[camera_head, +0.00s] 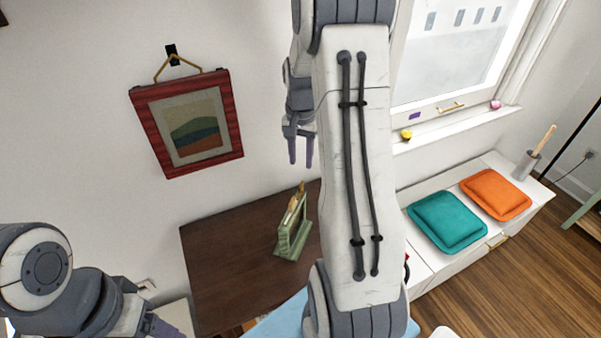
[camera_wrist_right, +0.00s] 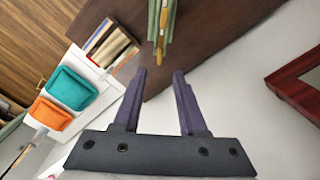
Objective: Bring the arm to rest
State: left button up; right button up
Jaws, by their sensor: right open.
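My right arm rises through the middle of the head view. Its gripper (camera_head: 300,161) hangs in front of the wall with the fingers pointing down, above the dark wooden table. In the right wrist view the right gripper (camera_wrist_right: 160,72) is open, with two purple fingers apart and nothing between them. My left arm comes in at the lower left. Its gripper (camera_head: 165,328) is cut off by the bottom edge, so its jaws cannot be judged.
A green holder (camera_head: 293,237) stands on the dark table (camera_head: 222,262), below the right gripper. A red-framed picture (camera_head: 190,125) hangs tilted on the wall. Teal (camera_head: 447,222) and orange (camera_head: 495,194) cushions lie on a white bench by the window. Open wall lies between picture and gripper.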

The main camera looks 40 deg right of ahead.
jog(key=shift+r, duration=0.7)
jog(key=s+a+r+n, duration=0.2)
jog(key=a+n, duration=0.3)
jog(key=a, duration=0.6)
jog(key=s+a+r+n, duration=0.2)
jog(key=a+n, duration=0.2)
jog(key=a, duration=0.8)
jog(key=s+a+n, duration=0.5)
jog(key=s, duration=0.3)
jog(key=s+a+n+y+b, duration=0.1)
jog(key=s+a+n, duration=0.4)
jog(key=s, duration=0.4)
jog(key=shift+s+a, duration=0.15)
jog(key=shift+a, duration=0.2)
